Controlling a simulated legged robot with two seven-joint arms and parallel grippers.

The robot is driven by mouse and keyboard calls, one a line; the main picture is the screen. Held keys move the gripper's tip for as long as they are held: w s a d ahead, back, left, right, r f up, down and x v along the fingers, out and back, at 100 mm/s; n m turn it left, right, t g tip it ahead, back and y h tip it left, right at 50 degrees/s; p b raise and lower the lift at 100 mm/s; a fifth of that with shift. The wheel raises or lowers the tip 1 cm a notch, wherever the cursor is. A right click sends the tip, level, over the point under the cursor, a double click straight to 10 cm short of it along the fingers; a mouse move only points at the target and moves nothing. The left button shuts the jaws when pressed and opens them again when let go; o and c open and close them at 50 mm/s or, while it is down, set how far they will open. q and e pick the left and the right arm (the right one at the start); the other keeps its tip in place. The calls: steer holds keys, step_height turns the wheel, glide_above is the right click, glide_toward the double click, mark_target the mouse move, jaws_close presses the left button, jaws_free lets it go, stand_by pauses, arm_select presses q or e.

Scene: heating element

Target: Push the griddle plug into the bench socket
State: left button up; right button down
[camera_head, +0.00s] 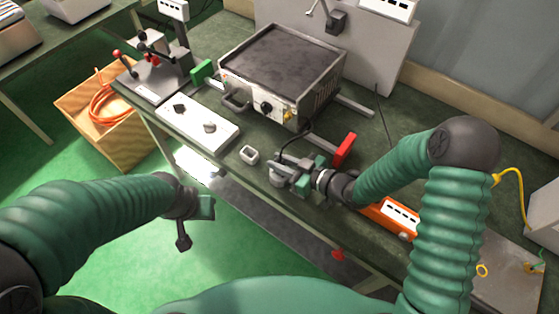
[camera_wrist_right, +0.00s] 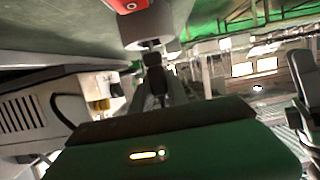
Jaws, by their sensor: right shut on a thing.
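The griddle (camera_head: 283,62) sits on the bench with a dark flat top and a front panel with a knob. A dark cable (camera_head: 291,143) runs from beside it to my right gripper (camera_head: 287,176). My right gripper is shut at the bench's front edge on what looks like the dark griddle plug (camera_wrist_right: 155,82). A pale grey round piece (camera_wrist_right: 150,40) lies just past the plug; I cannot tell whether they touch. A small pale square fitting (camera_head: 249,154), possibly the bench socket, is left of the gripper. My left gripper (camera_head: 190,220) hangs off the bench; its jaw opening is unclear.
A white panel with dark knobs (camera_head: 197,127) lies left on the bench (camera_head: 345,200). A wooden crate with an orange hose (camera_head: 103,105) stands on the floor.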

steer(key=shift+f+b, duration=1)
steer(key=shift+f, duration=0.3)
steer(key=c, duration=1.2)
jaws_free()
steer(key=p+v, duration=0.1)
steer(key=v, duration=1.5)
steer(key=shift+s+d+r, duration=0.15)
steer(key=shift+s+d, duration=0.05)
steer(key=shift+d, duration=0.1)
